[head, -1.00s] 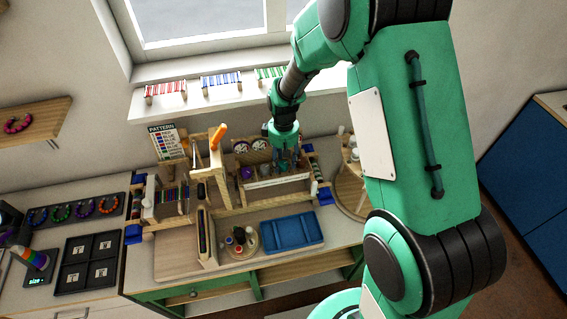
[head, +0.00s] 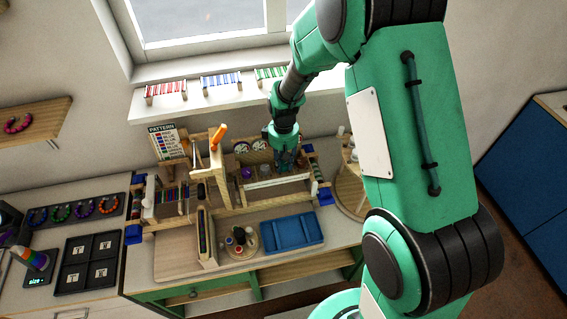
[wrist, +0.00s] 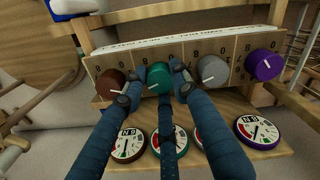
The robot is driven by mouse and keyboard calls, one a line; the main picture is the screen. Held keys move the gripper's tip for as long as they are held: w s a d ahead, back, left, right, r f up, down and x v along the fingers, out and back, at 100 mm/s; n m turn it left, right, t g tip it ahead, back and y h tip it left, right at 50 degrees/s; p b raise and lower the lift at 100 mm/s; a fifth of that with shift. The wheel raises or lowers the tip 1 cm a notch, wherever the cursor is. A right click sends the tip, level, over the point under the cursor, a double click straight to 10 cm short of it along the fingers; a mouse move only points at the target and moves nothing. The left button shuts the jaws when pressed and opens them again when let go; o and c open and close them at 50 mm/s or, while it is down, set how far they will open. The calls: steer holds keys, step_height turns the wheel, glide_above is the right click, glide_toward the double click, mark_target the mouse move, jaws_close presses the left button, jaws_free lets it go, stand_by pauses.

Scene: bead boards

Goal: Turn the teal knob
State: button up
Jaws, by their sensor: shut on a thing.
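The teal knob (wrist: 158,77) is round with a white pointer line and sits on a pale wooden panel in the wrist view, between a brown knob and a grey knob. My gripper (wrist: 157,88) has its blue fingers on either side of the teal knob and is shut on it. In the head view my gripper (head: 284,158) is at the knob panel at the back of the bench; the teal knob is hidden there. A dial with a teal rim (wrist: 169,139) lies below the knob, partly covered by a finger.
The brown knob (wrist: 110,83) is close on the left, the grey knob (wrist: 213,70) close on the right, and the purple knob (wrist: 263,65) farther right. A blue tray (head: 291,232) and a round holder with small jars (head: 243,243) stand in front. Wooden frames rise to the left.

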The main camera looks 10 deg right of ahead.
mark_target(284, 164)
steer(key=shift+m, duration=3.3)
steer(key=o, duration=1.2)
steer(key=shift+c, duration=0.2)
steer(key=shift+r, duration=0.1)
step_height(284, 164, up, 12)
